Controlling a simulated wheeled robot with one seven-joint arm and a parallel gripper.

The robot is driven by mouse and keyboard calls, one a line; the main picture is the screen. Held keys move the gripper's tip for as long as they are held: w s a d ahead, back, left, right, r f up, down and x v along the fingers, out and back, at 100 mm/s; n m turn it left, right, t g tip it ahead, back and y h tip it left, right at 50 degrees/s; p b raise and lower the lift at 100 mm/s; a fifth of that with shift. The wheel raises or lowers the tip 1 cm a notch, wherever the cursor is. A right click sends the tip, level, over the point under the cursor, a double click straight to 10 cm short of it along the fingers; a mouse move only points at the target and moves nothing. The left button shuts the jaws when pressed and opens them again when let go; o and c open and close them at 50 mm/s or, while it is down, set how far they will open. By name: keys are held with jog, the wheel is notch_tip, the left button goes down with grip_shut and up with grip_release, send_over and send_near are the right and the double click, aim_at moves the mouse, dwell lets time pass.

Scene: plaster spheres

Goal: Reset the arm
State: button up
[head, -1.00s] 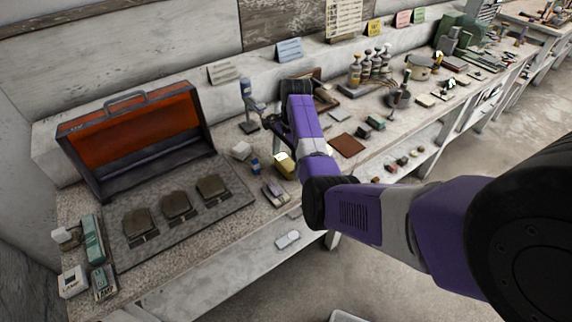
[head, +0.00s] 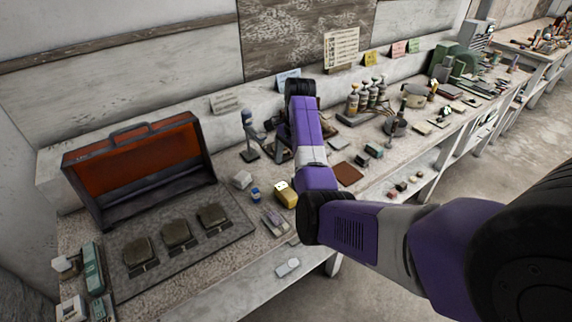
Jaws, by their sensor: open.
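My purple and grey arm (head: 309,140) reaches from the lower right over the workbench (head: 215,268) and bends upward to a black joint near the back wall. My gripper (head: 279,152) is mostly hidden behind the forearm. Only a dark part shows at the forearm's left side, close in the picture to a small stand with a grey-blue top (head: 248,135). The jaws are open, and nothing is seen held in them. I cannot tell whether the gripper touches the stand.
An open red-lined case (head: 140,165) stands at the left behind a grey mat (head: 190,255) with several dark blocks. A yellow object (head: 286,195) lies beside the arm. Bottles (head: 366,97) and small tools crowd the bench to the right. The floor (head: 480,180) in front is clear.

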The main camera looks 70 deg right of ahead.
dwell(0.3)
jog(key=w+d+r+n+t+h, duration=0.3)
jog(key=w+d+n+t+h, duration=0.25)
jog(key=d, duration=0.45)
jog(key=s+a+n+t+h+b, duration=0.1)
jog(key=a+n+t, duration=0.25)
jog(key=a, duration=0.65)
jog(key=s+a+f+n+t+h+b, duration=0.15)
jog(key=a+n, duration=0.25)
jog(key=a, duration=0.5)
jog(key=s+a+n+t+h+b, duration=0.1)
jog(key=a+n+t+h, duration=0.2)
jog(key=a, duration=0.7)
jog(key=s+a+n+y+b, duration=0.3)
jog(key=s+a+n+y, duration=0.5)
jog(key=s+a, duration=1.6)
jog(key=shift+a+r+y, duration=0.25)
jog(key=shift+a+y, duration=0.15)
jog(key=shift+y, duration=0.5)
